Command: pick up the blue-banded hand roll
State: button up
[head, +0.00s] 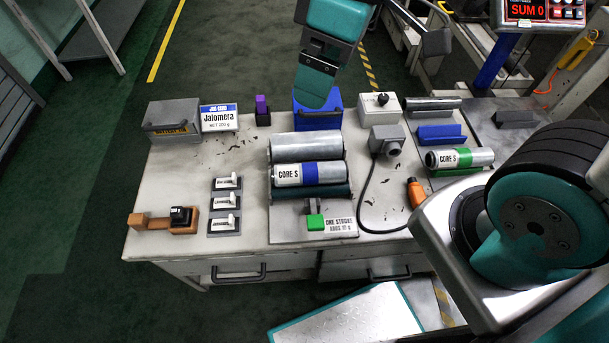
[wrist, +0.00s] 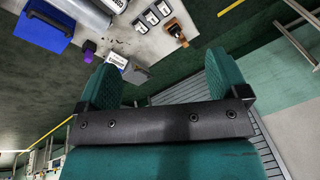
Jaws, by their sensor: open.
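The blue-banded hand roll (head: 310,173), a silver cylinder marked CORE S, lies sideways on the winder's rollers mid-table in the head view. A bare grey roller (head: 306,146) is right behind it and a dark green roller (head: 315,191) in front. My gripper (head: 317,95) hangs above the back of the table, in front of a blue box, behind the roll and apart from it. In the wrist view my gripper (wrist: 163,80) is open with nothing between its two teal fingers. There, grey cylinders (wrist: 86,14) show at the top left; I cannot tell which is the roll.
A green-banded roll (head: 460,158) lies at the right by a blue cradle (head: 441,134). The blue box (head: 330,113), a white knob box (head: 379,107) and a Jalomera sign (head: 219,117) stand at the back. A green button (head: 315,222) is in front. Bare tabletop shows left of the winder.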

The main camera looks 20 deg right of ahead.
aim_at(311, 166)
jog(key=w+d+f+n+h+b, duration=0.1)
jog(key=w+f+n+b, duration=0.2)
jog(key=f, duration=0.5)
jog(key=w+d+f+g+h+b, duration=0.1)
jog(key=w+d+f+b, duration=0.1)
jog(key=w+f+b, duration=0.35)
jog(key=w+d+f+n+h+b, duration=0.15)
jog(key=w+f, duration=0.35)
jog(key=f, duration=0.5)
jog(key=shift+n+y, duration=0.35)
jog(key=shift+y, duration=0.1)
jog(key=f, duration=0.3)
jog(key=s+f, duration=0.1)
jog(key=f, duration=0.3)
jog(key=f+b, duration=0.1)
jog(key=f, duration=0.2)
jog(key=shift+s+a+f, duration=0.2)
jog(key=shift+s+a, duration=0.05)
jog(key=shift+a, duration=0.05)
jog(key=shift+s+f, duration=0.2)
jog(key=shift+f, duration=1.25)
jog(key=shift+s+f, duration=0.15)
jog(key=shift+f, duration=1.3)
jog(key=c, duration=1.2)
jog(key=shift+r, duration=0.1)
jog(key=shift+c, duration=0.2)
